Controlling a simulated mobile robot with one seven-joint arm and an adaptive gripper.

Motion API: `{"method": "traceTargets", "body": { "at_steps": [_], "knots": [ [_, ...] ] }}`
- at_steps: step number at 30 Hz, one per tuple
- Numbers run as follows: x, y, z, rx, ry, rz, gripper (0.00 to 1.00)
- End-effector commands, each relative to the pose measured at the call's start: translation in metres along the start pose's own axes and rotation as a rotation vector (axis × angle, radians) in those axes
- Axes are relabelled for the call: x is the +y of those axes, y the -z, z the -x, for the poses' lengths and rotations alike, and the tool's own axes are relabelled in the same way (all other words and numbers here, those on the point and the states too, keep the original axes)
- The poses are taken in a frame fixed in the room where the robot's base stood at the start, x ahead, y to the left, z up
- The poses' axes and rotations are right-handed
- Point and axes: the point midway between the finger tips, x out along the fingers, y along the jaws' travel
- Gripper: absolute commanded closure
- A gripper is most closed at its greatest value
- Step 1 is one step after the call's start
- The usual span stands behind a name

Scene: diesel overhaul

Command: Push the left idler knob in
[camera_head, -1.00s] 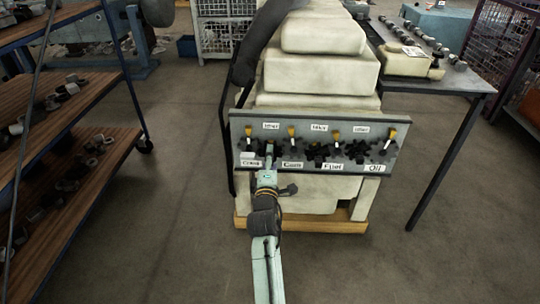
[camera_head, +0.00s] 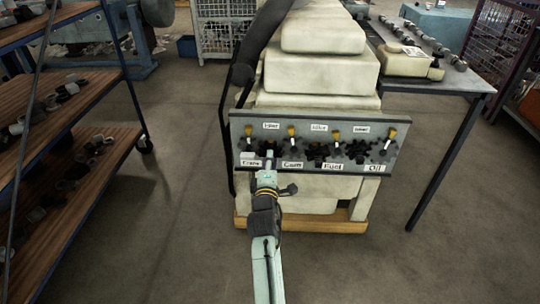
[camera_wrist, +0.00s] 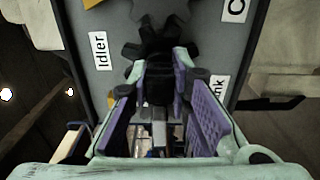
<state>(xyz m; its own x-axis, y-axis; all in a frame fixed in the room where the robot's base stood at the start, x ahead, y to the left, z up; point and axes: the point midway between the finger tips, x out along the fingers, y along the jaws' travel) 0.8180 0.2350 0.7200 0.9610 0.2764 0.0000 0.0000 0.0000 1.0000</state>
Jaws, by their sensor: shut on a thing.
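The grey panel (camera_head: 235,140) on the front of the pale engine block carries a row of black toothed gears. The left "Idler" label (camera_head: 271,126) is on its upper left; an "Idler" label also shows in the wrist view (camera_wrist: 98,51). My gripper (camera_head: 270,157) is at the panel below that label. In the wrist view my gripper (camera_wrist: 158,72) has its purple-padded fingers shut on a dark part, which seems to be the left idler knob (camera_wrist: 158,90), in front of a black gear (camera_wrist: 152,42). How far in the knob sits is hidden by the fingers.
Several yellow-topped levers (camera_head: 291,131) stand along the panel. A "Crank" label (camera_head: 250,163) is just left of my gripper. A shelf rack (camera_head: 70,130) stands left and a table (camera_head: 470,80) right. The floor between is clear.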

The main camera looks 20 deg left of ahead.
Motion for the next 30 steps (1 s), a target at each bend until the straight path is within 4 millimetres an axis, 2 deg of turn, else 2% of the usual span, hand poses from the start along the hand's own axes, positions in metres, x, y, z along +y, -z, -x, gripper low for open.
{"method": "traceTargets", "body": {
  "at_steps": [8,23,24,30],
  "knots": [
    [0.0,0.0,-0.003,0.0,0.0,0.0,1.0],
    [0.0,0.0,-0.023,0.0,0.0,0.0,1.0],
    [0.0,0.0,-0.023,0.0,0.001,0.0,0.81],
    [0.0,0.0,-0.023,0.0,0.0,0.0,0.67]
  ]
}}
